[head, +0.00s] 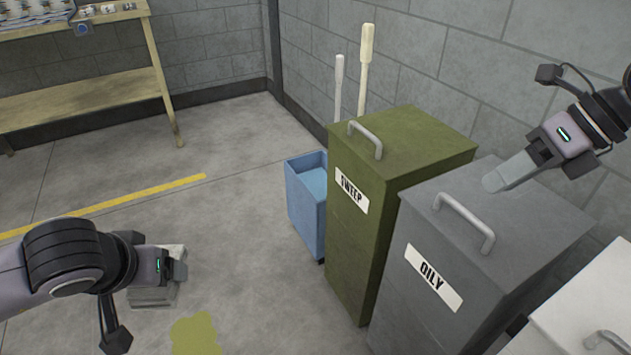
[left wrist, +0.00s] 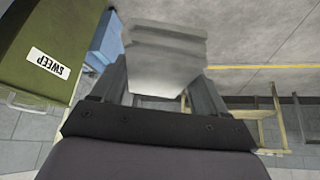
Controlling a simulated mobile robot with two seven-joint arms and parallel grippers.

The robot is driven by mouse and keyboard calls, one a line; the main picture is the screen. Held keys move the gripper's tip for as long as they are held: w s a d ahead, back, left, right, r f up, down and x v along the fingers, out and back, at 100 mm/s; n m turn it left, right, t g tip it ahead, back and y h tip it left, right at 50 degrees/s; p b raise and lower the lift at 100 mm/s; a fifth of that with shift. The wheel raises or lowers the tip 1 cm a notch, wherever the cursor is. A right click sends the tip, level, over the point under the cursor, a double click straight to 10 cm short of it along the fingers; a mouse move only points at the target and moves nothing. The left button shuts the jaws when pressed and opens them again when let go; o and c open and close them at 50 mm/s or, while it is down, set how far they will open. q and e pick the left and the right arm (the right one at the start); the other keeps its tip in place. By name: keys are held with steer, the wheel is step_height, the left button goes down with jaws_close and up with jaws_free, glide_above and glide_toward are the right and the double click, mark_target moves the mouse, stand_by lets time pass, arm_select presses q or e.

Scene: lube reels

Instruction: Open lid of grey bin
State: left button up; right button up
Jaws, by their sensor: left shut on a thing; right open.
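The grey bin (head: 405,290) has an OILY label on its front. Its lid (head: 500,220) looks shut and carries a light grey handle (head: 470,222). My right gripper (head: 493,181) comes in from the right, open and empty. Its fingertips show over the back of the lid, behind the handle in the picture. I cannot tell whether they touch the lid. My left gripper (head: 180,272) is at the lower left, well away from the bin. It is shut on a pale grey layered block (head: 155,293), which also fills the middle of the left wrist view (left wrist: 163,60).
A green SWEEP bin (head: 355,235) stands beside the grey bin on the left, and a white bin (head: 585,300) on the right. A blue container (head: 305,205) with pale handles is behind. A wooden bench (head: 80,97) stands far left. Open floor lies in the middle.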

arm_select(q)
steer(key=shift+w+d+f, duration=0.15)
steer(key=shift+w+d, duration=0.05)
steer(key=shift+w, duration=0.1)
arm_select(e)
steer(key=d+h, duration=0.2)
steer(key=d, duration=0.3)
arm_select(q)
steer(key=shift+f+b, duration=0.9)
steer(key=shift+b, duration=0.25)
arm_select(e)
steer(key=shift+m+t, duration=0.3)
steer(key=x, duration=1.1)
steer(key=shift+w+a, duration=0.15)
steer(key=shift+w, duration=0.1)
jaws_close()
